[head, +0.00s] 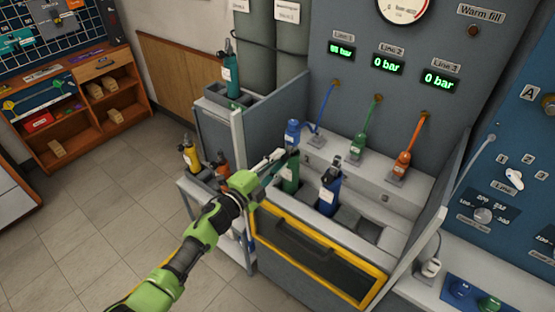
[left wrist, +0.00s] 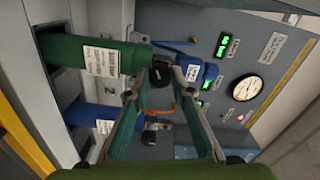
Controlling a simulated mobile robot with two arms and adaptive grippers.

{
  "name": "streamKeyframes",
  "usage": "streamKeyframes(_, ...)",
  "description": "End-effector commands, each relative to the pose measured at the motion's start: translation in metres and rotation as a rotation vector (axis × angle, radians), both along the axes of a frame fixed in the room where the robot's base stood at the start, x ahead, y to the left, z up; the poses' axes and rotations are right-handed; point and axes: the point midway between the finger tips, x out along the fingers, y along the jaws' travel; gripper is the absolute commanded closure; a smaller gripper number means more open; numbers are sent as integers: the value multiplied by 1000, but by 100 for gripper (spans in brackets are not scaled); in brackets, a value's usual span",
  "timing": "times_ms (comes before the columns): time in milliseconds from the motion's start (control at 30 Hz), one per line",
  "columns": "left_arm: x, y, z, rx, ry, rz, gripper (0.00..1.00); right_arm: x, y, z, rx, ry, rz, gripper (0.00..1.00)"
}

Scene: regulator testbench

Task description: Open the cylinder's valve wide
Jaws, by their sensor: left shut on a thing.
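The green cylinder (head: 290,178) stands upright in the left slot of the bench bay, with a paper label on its side. In the left wrist view the green cylinder (left wrist: 75,52) lies sideways across the upper left. A blue connector (head: 293,130) on the Line 1 hose sits at its top; it also shows in the left wrist view (left wrist: 190,68). My left gripper (head: 278,157) reaches the cylinder's top from the left. In the left wrist view its fingers (left wrist: 160,82) are around the black valve knob (left wrist: 160,74). My right gripper is out of view.
The blue cylinder (head: 328,193) stands in the neighbouring slot. Green (head: 361,144) and orange (head: 402,160) connectors rest on the bench shelf. The Line 1 display (head: 341,50) reads tens of bar; Lines 2 and 3 read 0 bar. A rack with several cylinders stands left.

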Motion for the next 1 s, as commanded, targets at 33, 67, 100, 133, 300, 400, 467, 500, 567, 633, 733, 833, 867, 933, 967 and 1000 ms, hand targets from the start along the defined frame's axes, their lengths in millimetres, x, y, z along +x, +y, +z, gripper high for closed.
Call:
streamKeyframes(33,0,0,-1,-13,13,0,99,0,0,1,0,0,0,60)
streamKeyframes(67,0,0,-1,-22,20,0,99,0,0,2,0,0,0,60)
streamKeyframes(100,0,1,-1,-31,27,0,99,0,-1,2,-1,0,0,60)
streamKeyframes(133,0,0,-1,-38,31,0,99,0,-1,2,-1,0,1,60)
streamKeyframes(300,0,0,-1,-61,47,1,99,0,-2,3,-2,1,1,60)
streamKeyframes(400,0,0,-2,-66,51,1,99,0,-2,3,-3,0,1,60)
streamKeyframes(467,0,0,-2,-67,52,1,99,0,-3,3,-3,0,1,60)
streamKeyframes(500,0,0,-2,-67,52,1,99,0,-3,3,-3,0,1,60)
streamKeyframes(567,0,0,-2,-67,52,1,99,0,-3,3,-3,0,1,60)
streamKeyframes(633,0,0,-2,-67,52,1,99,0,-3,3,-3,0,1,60)
streamKeyframes(733,0,0,-2,-67,52,1,99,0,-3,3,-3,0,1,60)
streamKeyframes(833,0,0,-2,-67,51,1,61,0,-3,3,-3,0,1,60)
streamKeyframes(867,0,0,-1,-67,51,1,61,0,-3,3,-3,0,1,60)
streamKeyframes(933,0,0,-1,-66,50,1,61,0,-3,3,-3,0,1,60)
streamKeyframes(967,0,0,-1,-66,50,1,61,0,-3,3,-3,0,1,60)
streamKeyframes(1000,0,0,-1,-67,50,0,61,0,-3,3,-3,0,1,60)
